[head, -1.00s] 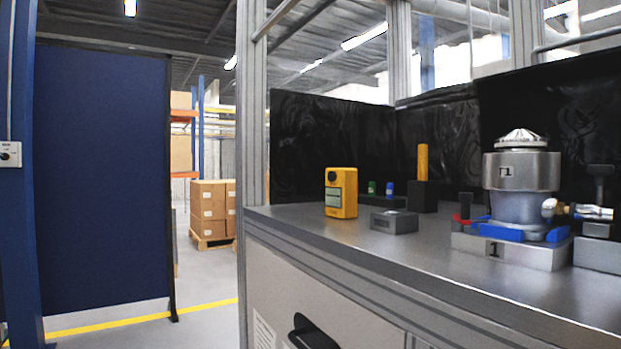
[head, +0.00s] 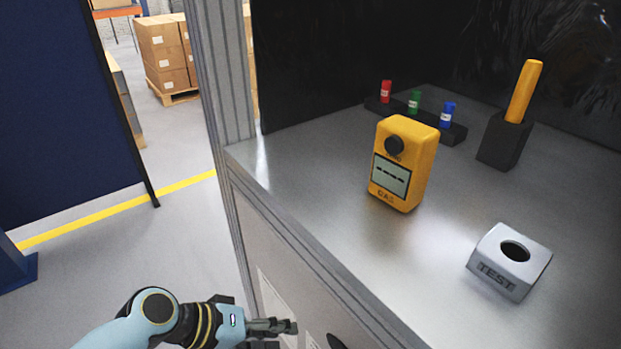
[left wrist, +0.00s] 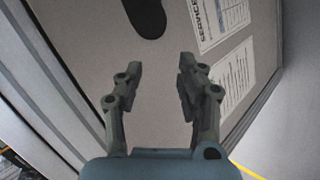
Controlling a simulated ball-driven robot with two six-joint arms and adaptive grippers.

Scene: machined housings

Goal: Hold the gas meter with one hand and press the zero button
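The yellow gas meter (head: 424,162) stands upright on the metal bench top, near its left edge. Its front shows a dark round part (head: 394,146), a screen with dashes and the word GAS. I cannot tell which part is the zero button. My left gripper (head: 290,327) is low in front of the bench, below the top and well apart from the meter. In the left wrist view its two fingers (left wrist: 160,85) are spread with nothing between them, facing the cabinet front. My right gripper is not in view.
A grey TEST block (head: 509,262) with a round hole sits right of the meter. Behind it are a rack (head: 454,133) with red, green and blue cylinders and a black holder (head: 503,140) with a yellow stick. A metal post (head: 222,75) rises at the bench's left corner.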

